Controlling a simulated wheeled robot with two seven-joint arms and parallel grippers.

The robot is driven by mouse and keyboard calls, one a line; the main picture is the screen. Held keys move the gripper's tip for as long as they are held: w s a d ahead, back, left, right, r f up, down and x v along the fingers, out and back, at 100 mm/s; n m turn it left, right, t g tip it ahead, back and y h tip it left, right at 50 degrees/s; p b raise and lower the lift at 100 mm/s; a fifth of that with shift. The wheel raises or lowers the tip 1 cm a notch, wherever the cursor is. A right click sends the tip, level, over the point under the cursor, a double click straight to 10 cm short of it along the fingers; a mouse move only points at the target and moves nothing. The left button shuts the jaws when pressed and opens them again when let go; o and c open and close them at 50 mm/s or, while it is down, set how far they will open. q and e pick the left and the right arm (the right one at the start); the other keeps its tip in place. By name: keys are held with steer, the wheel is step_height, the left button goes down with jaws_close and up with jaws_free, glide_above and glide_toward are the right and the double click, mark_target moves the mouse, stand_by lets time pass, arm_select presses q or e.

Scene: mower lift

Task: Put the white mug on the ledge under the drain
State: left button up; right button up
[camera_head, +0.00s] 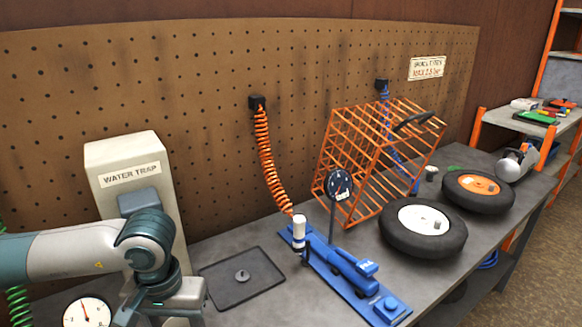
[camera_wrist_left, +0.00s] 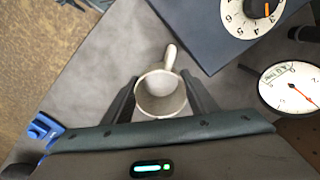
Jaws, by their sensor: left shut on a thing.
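The white mug (camera_wrist_left: 160,95) is between the two dark fingers of my left gripper (camera_wrist_left: 160,88) in the left wrist view. The gripper is shut on it. I look down into its open top, and its handle points away from the wrist. The mug is not visible in the head view. There, my left arm and wrist stand in front of the cream water trap unit (camera_head: 122,160) at the left. The unit's lower part is hidden behind my arm, and I cannot make out the drain or the ledge. My right gripper is not in view.
A dark tray (camera_head: 215,285) with a small round piece lies right of my arm. A blue jack (camera_head: 340,262), an orange cage (camera_head: 370,150) and two wheels (camera_head: 422,228) stand farther right. A round gauge (camera_head: 87,314) is at the bottom left. An orange coiled hose (camera_head: 268,160) hangs from the pegboard.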

arm_select(q)
steer(key=shift+f, duration=0.55)
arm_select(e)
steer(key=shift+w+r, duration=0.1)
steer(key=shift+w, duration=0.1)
arm_select(q)
steer(key=shift+r, duration=0.1)
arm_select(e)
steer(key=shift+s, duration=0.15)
arm_select(q)
step_height(320, 180, up, 6)
steer(key=shift+r, duration=0.25)
steer(key=shift+f, duration=0.1)
step_height(320, 180, down, 6)
steer(key=shift+r, duration=0.25)
steer(key=shift+f, duration=0.5)
